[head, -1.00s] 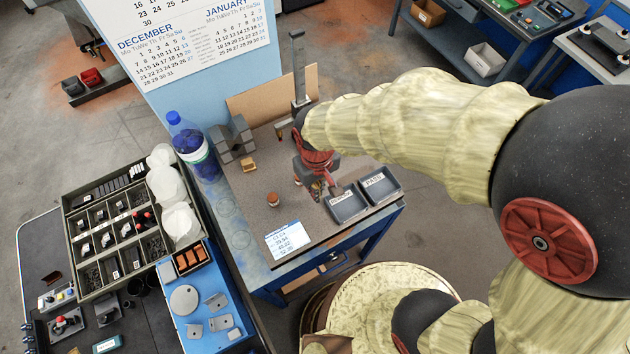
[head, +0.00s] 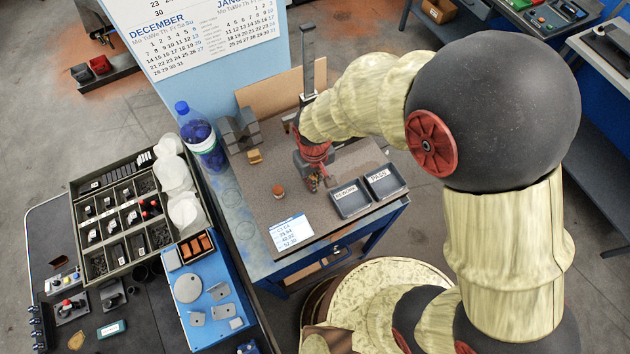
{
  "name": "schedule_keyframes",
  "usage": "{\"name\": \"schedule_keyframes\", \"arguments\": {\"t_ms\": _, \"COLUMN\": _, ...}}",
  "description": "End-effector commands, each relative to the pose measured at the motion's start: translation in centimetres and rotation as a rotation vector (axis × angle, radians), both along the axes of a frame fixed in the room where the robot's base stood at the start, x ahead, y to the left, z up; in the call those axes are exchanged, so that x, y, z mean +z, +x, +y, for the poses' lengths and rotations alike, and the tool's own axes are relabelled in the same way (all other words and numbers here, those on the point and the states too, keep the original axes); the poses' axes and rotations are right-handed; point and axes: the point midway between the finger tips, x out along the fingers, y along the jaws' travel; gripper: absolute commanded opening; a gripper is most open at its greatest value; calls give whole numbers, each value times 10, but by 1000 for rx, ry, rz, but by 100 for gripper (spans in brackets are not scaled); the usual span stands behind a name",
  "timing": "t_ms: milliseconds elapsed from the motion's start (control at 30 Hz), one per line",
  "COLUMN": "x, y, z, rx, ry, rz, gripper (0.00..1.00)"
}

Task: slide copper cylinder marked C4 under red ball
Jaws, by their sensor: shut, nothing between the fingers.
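A small copper-coloured cylinder (head: 278,194) stands upright on the grey-brown mat (head: 258,207), in the left part of the bench. Its marking is too small to read. My gripper (head: 313,186) is low over the mat, to the right of the cylinder and apart from it. It points down and is shut with nothing in it. A tall dark stand (head: 308,75) rises at the back of the mat, behind my wrist. I cannot make out a red ball; my arm and gripper cover the area in front of the stand.
Trays marked REWORK (head: 350,212) and PASS (head: 402,196) lie right of my gripper. A brass block (head: 255,157) and grey blocks (head: 226,146) are at back left, beside a blue bottle (head: 202,143). A label card (head: 291,234) lies at the front. Mat between cylinder and gripper is clear.

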Motion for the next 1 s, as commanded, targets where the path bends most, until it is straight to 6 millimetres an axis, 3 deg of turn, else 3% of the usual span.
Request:
{"name": "schedule_keyframes", "arguments": {"t_ms": 133, "x": 0, "y": 4, "z": 2, "rx": 0, "ry": 1, "rz": -1, "gripper": 0}}
{"name": "schedule_keyframes", "arguments": {"t_ms": 433, "x": -1, "y": 31, "z": 20, "rx": 0, "ry": -1, "rz": 2, "gripper": 0}}
{"name": "schedule_keyframes", "arguments": {"t_ms": 833, "x": -1, "y": 29, "z": 18, "rx": 0, "ry": -1, "rz": 2, "gripper": 0}}
{"name": "schedule_keyframes", "arguments": {"t_ms": 1000, "x": -1, "y": 13, "z": 7, "rx": -2, "ry": -1, "rz": 2, "gripper": 0}}
